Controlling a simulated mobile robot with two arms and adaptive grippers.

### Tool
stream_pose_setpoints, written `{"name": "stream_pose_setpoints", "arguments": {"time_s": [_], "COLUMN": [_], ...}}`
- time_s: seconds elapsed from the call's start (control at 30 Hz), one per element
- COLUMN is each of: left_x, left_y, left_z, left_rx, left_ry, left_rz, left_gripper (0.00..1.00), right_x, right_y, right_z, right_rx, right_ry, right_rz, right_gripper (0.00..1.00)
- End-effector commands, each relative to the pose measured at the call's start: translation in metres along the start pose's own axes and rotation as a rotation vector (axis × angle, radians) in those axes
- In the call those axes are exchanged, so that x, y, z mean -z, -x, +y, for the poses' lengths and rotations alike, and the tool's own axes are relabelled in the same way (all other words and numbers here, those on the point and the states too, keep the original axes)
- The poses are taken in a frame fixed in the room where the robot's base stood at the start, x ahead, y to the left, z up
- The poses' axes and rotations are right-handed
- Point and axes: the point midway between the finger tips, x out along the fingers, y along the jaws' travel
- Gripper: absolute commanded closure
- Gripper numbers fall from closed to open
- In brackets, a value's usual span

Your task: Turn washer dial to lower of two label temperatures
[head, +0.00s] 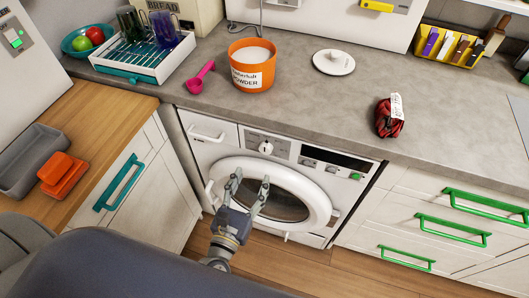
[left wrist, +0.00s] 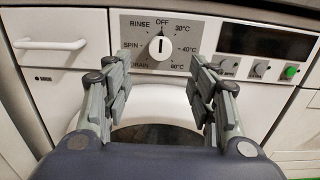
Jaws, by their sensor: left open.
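The washer (head: 275,180) is a white front-loader under the grey counter, with a round door. Its white dial (head: 266,148) sits on a grey panel above the door. In the left wrist view the dial (left wrist: 160,46) is ringed by OFF, 30°C, 40°C, 60°C, DRAIN, SPIN and RINSE. Its dark mark is vertical, in line with OFF. My left gripper (head: 251,178) is open and empty, below and in front of the dial, apart from it. A red bundle (head: 388,122) on the counter carries a white label (head: 397,106); its print is too small to read. My right gripper is not in view.
An orange powder tub (head: 252,77), a pink scoop (head: 200,78) and a white lid (head: 333,62) lie on the counter. Buttons, one green (left wrist: 290,72), sit right of the dial. Drawers with green handles (head: 452,232) stand at right. Space before the dial looks clear.

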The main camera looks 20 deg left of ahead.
Motion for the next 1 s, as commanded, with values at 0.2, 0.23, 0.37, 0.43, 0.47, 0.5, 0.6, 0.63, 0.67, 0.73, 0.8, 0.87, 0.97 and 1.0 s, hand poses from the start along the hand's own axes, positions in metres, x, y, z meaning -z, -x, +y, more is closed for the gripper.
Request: {"name": "stream_pose_setpoints", "arguments": {"time_s": [0.2, 0.23, 0.37, 0.43, 0.47, 0.5, 0.6, 0.63, 0.67, 0.73, 0.8, 0.87, 0.97, 1.0], "left_x": [-0.004, -0.004, -0.003, -0.002, -0.001, -0.001, 0.000, 0.000, 0.000, 0.000, 0.000, 0.000, 0.000, 0.000], "left_y": [-0.043, -0.049, -0.071, -0.081, -0.084, -0.088, -0.094, -0.095, -0.096, -0.097, -0.097, -0.097, -0.097, -0.096], "left_z": [0.000, 0.000, -0.001, 0.000, 0.000, 0.000, -0.001, -0.001, -0.001, -0.001, -0.001, -0.001, -0.001, -0.001], "left_rx": [-0.001, -0.001, 0.000, 0.001, 0.001, 0.001, 0.002, 0.002, 0.002, 0.002, 0.002, 0.002, 0.002, 0.002], "left_ry": [-0.002, -0.003, -0.003, -0.005, -0.005, -0.006, -0.006, -0.006, -0.006, -0.006, -0.006, -0.006, -0.006, -0.006], "left_rz": [-0.003, -0.003, -0.001, -0.001, -0.001, 0.000, 0.001, 0.001, 0.001, 0.001, 0.002, 0.001, 0.001, 0.001], "left_gripper": [0.47, 0.47, 0.47, 0.47, 0.47, 0.47, 0.47, 0.47, 0.47, 0.47, 0.47, 0.47, 0.56, 0.66], "right_x": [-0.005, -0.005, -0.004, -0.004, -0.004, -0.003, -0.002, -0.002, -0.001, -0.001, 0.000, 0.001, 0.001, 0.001], "right_y": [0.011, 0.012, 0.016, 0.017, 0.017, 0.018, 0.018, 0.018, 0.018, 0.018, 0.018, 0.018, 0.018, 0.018], "right_z": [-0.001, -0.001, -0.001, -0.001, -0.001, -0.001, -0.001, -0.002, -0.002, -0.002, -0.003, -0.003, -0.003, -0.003], "right_rx": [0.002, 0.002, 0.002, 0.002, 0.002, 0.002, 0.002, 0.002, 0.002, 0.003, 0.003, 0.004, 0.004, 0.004], "right_ry": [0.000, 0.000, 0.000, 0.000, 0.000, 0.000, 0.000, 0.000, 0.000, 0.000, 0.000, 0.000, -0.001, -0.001], "right_rz": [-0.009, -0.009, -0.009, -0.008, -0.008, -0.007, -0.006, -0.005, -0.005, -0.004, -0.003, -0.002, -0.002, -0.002], "right_gripper": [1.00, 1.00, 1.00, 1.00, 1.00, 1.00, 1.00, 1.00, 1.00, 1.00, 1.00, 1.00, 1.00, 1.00]}}
